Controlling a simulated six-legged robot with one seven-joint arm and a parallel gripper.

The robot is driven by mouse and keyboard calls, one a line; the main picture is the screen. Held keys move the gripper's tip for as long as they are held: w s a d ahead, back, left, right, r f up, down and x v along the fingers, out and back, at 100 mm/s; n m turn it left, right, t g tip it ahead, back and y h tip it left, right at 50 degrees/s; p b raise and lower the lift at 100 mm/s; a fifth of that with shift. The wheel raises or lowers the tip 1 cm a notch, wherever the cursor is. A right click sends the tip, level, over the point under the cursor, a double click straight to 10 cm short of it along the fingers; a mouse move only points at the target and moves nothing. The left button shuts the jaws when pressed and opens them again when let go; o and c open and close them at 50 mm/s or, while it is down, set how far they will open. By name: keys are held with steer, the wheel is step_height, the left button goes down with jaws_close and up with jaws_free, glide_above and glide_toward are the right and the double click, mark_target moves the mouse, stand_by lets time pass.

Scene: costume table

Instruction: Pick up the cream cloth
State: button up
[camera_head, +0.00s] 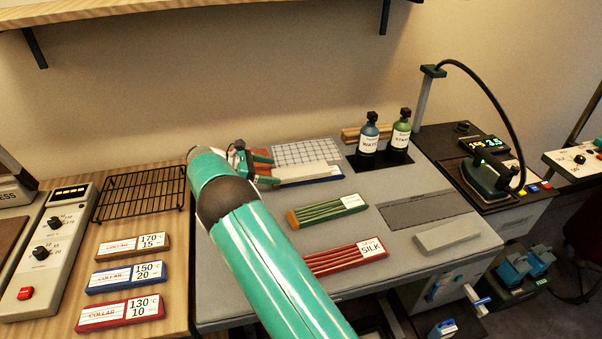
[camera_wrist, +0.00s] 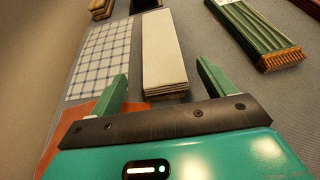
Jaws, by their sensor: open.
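The cream cloth (camera_wrist: 164,50) is a long folded strip lying flat on the grey table, straight ahead of my gripper (camera_wrist: 162,92) in the wrist view. My gripper is open. Its two green fingers stand apart, one toward each side of the cloth's near end, and its jaws look empty. In the head view the cloth (camera_head: 305,172) shows as a pale strip right of my gripper (camera_head: 268,168). Part of that area is hidden by the gripper, and I cannot tell the height of the fingers above the table.
A checked cloth (camera_wrist: 97,58) lies left of the cream one, with an orange-brown piece (camera_wrist: 72,132) nearer. A green bundle (camera_wrist: 250,33) lies to the right. Two labelled bottles, blue (camera_head: 368,135) and green (camera_head: 400,132), stand behind. A red silk bundle (camera_head: 335,260) lies nearer me.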

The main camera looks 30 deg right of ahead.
mark_target(285, 173)
steer(key=x, duration=0.4)
steer(key=shift+s+d+f, duration=0.1)
steer(key=shift+s+d, duration=0.1)
steer(key=shift+d, duration=0.15)
steer(key=shift+c, duration=0.4)
steer(key=c, duration=1.1)
steer(key=shift+o, duration=0.2)
steer(key=shift+r, duration=0.4)
step_height(285, 173, up, 3)
steer(key=shift+s+d, duration=0.1)
steer(key=shift+s, duration=0.1)
steer(key=s+d+r, duration=0.5)
steer(key=s+r, duration=0.4)
steer(key=s, duration=0.3)
steer(key=shift+d, duration=0.25)
